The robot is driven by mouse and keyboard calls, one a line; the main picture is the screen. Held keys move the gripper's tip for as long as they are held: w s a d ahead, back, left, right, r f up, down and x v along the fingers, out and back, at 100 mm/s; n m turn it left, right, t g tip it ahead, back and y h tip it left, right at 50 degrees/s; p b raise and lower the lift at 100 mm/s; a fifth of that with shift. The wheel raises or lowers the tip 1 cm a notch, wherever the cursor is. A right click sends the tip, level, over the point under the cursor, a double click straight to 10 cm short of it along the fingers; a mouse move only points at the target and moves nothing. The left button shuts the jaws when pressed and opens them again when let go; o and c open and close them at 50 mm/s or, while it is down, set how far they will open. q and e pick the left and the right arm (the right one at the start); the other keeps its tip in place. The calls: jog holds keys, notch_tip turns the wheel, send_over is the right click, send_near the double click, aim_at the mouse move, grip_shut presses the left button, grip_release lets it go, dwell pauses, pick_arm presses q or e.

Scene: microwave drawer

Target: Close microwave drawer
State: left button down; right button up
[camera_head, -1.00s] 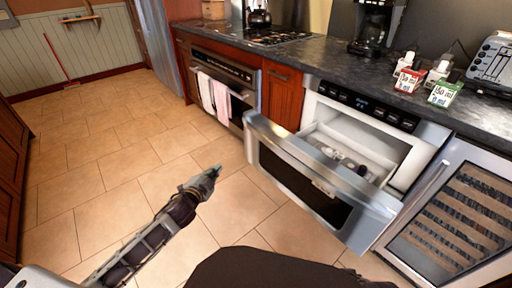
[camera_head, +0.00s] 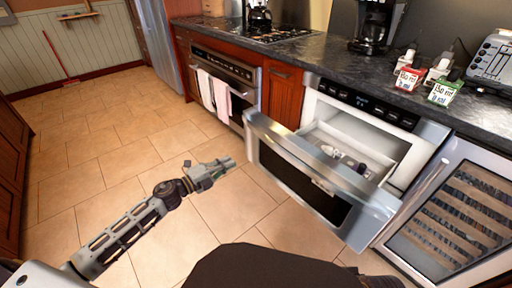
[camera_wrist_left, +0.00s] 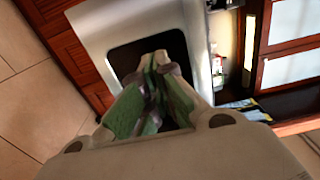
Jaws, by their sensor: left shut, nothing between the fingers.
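The microwave drawer (camera_head: 320,180) is pulled out of its cabinet below the counter. Its silver front has a dark window, and small items lie inside the white drawer tray (camera_head: 375,155). My left gripper (camera_head: 228,163) is shut and empty, just left of the drawer front's left edge and apart from it. In the left wrist view the shut fingers (camera_wrist_left: 157,68) point toward a silver panel with a dark window (camera_wrist_left: 150,50), which looks like the drawer front. My right gripper is not in view.
A wine cooler (camera_head: 450,210) stands right of the drawer. An oven (camera_head: 222,85) with hanging towels is at the left. The dark counter (camera_head: 330,60) holds a coffee maker (camera_head: 372,25), small labelled boxes (camera_head: 408,78) and a toaster (camera_head: 494,62). The tiled floor at left is clear.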

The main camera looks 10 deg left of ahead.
pick_arm(q)
jog(key=shift+w+d, duration=0.1)
dwell(0.4)
jog(key=b, duration=0.1)
send_near(262, 143)
jog(key=shift+b+x, duration=0.35)
jog(key=shift+x, duration=2.25)
jog(key=shift+w+d+f, duration=0.25)
jog(key=shift+w, duration=0.4)
jog(key=shift+w+d, duration=0.2)
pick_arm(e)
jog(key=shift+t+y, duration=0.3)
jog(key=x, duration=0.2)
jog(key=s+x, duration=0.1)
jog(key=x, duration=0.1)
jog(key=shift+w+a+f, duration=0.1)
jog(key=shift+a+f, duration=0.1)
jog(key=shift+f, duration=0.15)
pick_arm(q)
jog(key=shift+w, duration=0.1)
